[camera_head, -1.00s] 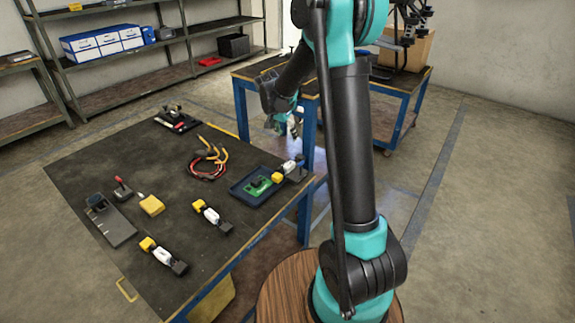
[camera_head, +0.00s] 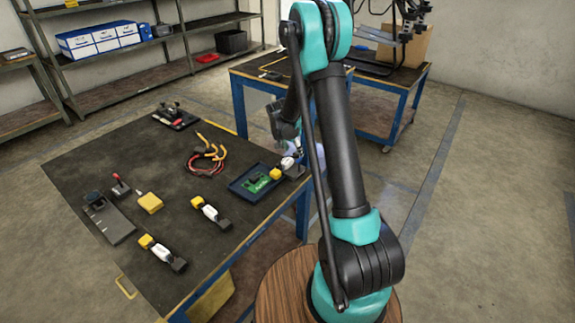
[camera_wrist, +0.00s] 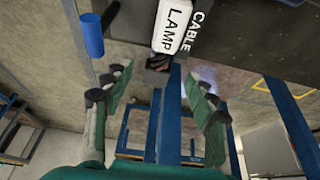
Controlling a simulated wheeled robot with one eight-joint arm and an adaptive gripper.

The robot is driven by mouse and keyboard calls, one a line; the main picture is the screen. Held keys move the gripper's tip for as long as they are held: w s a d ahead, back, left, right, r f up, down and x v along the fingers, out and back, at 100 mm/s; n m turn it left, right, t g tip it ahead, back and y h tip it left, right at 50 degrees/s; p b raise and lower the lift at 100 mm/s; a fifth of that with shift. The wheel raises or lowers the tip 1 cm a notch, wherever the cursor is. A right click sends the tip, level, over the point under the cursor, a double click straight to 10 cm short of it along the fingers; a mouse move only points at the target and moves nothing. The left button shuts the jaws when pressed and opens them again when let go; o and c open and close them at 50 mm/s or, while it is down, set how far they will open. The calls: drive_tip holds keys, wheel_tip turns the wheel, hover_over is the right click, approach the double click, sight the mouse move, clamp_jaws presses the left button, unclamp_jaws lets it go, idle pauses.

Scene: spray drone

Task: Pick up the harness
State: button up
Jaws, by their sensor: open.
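The harness (camera_head: 196,166), a loop of red and dark wires with yellow-orange ends, lies on the dark work table (camera_head: 100,160) near its back middle. It does not show in the wrist view. My gripper (camera_wrist: 160,82) is open and empty, its two green-and-black fingers spread apart. In the head view it is near the table's right edge, to the right of the harness and apart from it, partly hidden behind my arm.
A white block labelled LAMP and CABLE (camera_wrist: 172,28) is just beyond my fingers in the wrist view. A dark blue tray with a green board (camera_head: 240,192) lies right of the harness. A second blue-framed table (camera_head: 255,70) stands behind.

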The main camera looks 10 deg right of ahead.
sight(295, 155)
drive_tip(key=shift+x, duration=1.55)
drive_tip(key=shift+d, duration=0.1)
clamp_jaws()
